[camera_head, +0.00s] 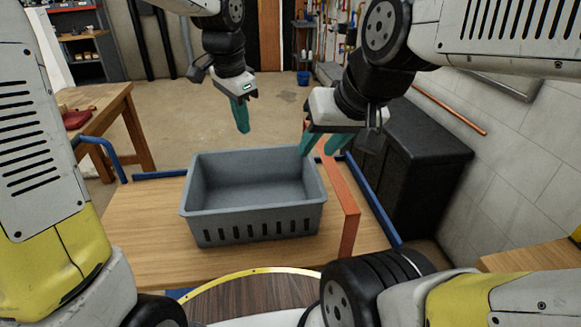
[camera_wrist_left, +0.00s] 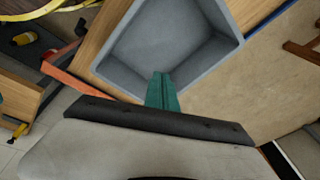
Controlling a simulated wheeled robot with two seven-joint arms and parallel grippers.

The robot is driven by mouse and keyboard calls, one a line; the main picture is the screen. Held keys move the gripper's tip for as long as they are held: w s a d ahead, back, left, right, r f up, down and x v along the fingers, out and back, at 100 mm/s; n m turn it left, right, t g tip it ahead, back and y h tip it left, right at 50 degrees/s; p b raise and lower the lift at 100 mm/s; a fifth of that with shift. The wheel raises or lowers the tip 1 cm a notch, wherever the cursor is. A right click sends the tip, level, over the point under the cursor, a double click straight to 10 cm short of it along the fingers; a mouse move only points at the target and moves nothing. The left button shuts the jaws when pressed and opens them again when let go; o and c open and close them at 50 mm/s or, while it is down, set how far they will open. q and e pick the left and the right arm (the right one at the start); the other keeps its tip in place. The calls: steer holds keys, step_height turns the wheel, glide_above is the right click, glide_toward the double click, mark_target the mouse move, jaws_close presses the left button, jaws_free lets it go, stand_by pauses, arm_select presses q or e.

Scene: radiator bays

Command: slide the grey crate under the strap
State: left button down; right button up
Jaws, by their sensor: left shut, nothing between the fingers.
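The grey crate (camera_head: 265,222) stands upright and empty on the wooden table, with slots along its near wall. The orange strap (camera_head: 342,200) runs from near to far close to the crate's right side; I cannot tell whether they touch. My left gripper (camera_head: 241,126) is shut and empty, above and beyond the crate's far side. In the left wrist view its closed teal fingers (camera_wrist_left: 162,90) overlap the rim of the crate (camera_wrist_left: 165,45). The strap (camera_wrist_left: 75,84) also shows there. My right gripper (camera_head: 322,146) is open, its fingers apart by the strap's far end.
The wooden table (camera_head: 145,215) has bare room left of the crate. Blue rails (camera_head: 373,205) edge the table. A black cabinet (camera_head: 425,165) stands to the right against the wall. A workbench (camera_head: 110,110) stands at the far left.

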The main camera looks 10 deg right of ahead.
arm_select(q)
steer(key=s+a+r+n+t+h, duration=0.2)
steer(key=s+a+r+n, duration=0.2)
steer(key=s+a+n, duration=0.75)
steer(key=w+d+f+n+g+h, duration=0.2)
steer(key=w+d+f+n+h, duration=0.3)
steer(key=d, duration=1.1)
steer(key=w+d+f+n+g+h, duration=0.1)
steer(key=w+d+f+n+h, duration=0.5)
steer(key=d, duration=0.9)
steer(key=w+d+f+n+g+h, duration=0.2)
steer(key=w+d+n+h, duration=0.35)
steer(key=d, duration=1.05)
steer(key=n+y, duration=0.2)
glide_above(310, 180)
steer(key=a, duration=0.4)
steer(key=shift+h, duration=0.25)
steer(key=f, duration=1.5)
steer(key=shift+s+a, duration=0.1)
steer(key=shift+s, duration=0.1)
steer(key=shift+d, duration=0.5)
